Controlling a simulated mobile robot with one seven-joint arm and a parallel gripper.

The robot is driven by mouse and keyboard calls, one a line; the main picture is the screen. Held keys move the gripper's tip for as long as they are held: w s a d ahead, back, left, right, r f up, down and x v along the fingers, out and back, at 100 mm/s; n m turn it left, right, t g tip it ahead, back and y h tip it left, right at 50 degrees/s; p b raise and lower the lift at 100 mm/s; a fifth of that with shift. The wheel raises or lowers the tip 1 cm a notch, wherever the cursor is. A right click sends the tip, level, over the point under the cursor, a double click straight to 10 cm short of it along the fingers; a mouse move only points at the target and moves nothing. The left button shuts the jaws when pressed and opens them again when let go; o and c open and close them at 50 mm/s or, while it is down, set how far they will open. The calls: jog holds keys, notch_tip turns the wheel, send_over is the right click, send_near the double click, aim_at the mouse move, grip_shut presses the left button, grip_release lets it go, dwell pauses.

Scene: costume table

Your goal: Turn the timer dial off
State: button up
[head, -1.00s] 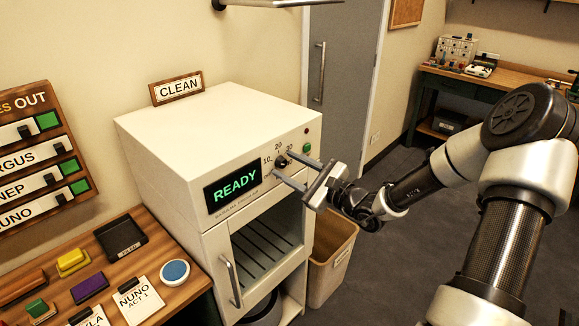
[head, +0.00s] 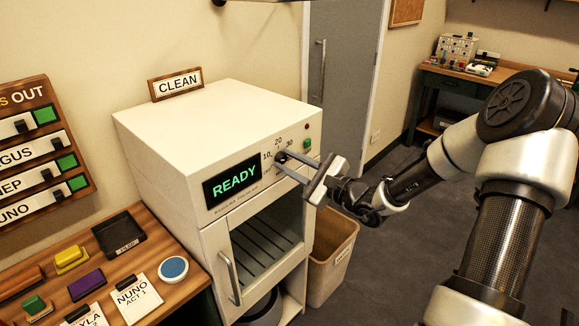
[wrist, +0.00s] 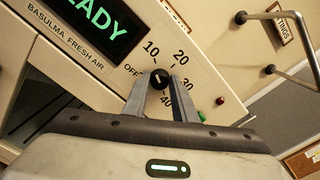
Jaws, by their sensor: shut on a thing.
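The timer dial (head: 281,158) is a small black knob on the white cabinet's front panel, right of the green READY display (head: 233,186). In the wrist view the dial (wrist: 160,77) sits among the marks OFF, 10, 20, 30 and 40. A small pale mark shows on its face, but I cannot tell exactly which number it points to. My gripper (wrist: 161,80) is shut on the dial, with one finger on each side of it. In the head view my gripper (head: 280,160) reaches the panel from the right, and its fingers partly hide the dial.
A red light (head: 307,126) and a green button (head: 307,145) are just right of the dial. A bin (head: 333,262) stands beside the cabinet. A cluttered wooden table is at left.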

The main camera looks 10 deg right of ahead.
jog(key=n+b, duration=0.1)
jog(key=b, duration=0.1)
jog(key=f+n+b, duration=0.1)
jog(key=n+b, duration=0.1)
jog(key=b, duration=0.1)
jog(key=shift+a+n, duration=0.1)
jog(key=shift+n, duration=0.2)
jog(key=n+b, duration=0.3)
jog(key=b, duration=0.4)
jog(key=n+b, duration=0.3)
jog(key=b, duration=0.3)
jog(key=shift+r, duration=0.15)
jog(key=shift+r+n+b, duration=0.1)
jog(key=shift+n+b, duration=0.25)
jog(key=shift+n, duration=0.05)
jog(key=shift+r+b, duration=0.15)
jog(key=shift+b, duration=0.2)
jog(key=o, duration=1)
jog(key=shift+o, duration=0.2)
jog(key=p+v, duration=0.1)
jog(key=v, duration=1.6)
jog(key=shift+s+d, duration=0.2)
